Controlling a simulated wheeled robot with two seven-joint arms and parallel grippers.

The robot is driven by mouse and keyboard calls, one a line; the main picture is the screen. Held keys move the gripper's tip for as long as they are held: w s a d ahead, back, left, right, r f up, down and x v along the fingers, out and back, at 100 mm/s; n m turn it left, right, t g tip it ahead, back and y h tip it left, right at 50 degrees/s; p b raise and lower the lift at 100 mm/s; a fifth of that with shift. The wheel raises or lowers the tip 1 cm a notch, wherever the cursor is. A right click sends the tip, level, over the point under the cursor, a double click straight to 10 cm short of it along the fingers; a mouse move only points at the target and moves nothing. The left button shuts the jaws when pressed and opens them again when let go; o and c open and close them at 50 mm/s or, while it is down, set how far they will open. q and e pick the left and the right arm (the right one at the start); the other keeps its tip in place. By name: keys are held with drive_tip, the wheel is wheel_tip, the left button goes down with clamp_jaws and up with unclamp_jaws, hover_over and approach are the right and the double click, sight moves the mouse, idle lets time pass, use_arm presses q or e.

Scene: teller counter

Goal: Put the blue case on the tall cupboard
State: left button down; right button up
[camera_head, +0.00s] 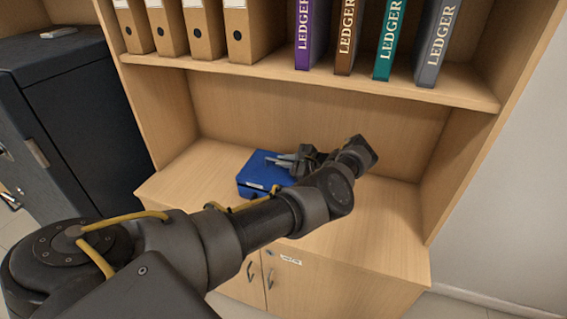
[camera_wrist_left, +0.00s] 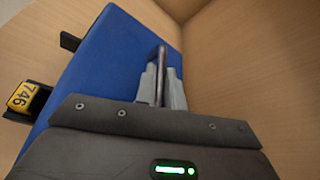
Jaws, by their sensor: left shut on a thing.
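The blue case (camera_head: 255,174) is in the open bay of the tall cupboard (camera_head: 385,225), at the level of its wooden ledge, left of the bay's middle. It looks flat and appears to rest on the ledge, though my arm hides part of it. My left gripper (camera_head: 284,160) is over the case. In the left wrist view, its grey fingers (camera_wrist_left: 162,84) are closed around the thin metal handle (camera_wrist_left: 160,72) on the blue lid (camera_wrist_left: 105,62). My right gripper is not in view.
A shelf above the bay holds several brown binders (camera_head: 203,30) and several coloured ledgers (camera_head: 388,38). A dark safe-like cabinet (camera_head: 75,125) stands at the left. Cupboard doors (camera_head: 287,278) are below the ledge. The ledge right of the case has free room.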

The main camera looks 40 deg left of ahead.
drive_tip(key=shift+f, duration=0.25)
use_arm(q)
drive_tip(key=c, duration=1.8)
unclamp_jaws()
drive_tip(key=shift+s+d+f, duration=0.1)
drive_tip(key=shift+f, duration=0.15)
drive_tip(key=o, duration=0.3)
drive_tip(key=shift+r, duration=0.1)
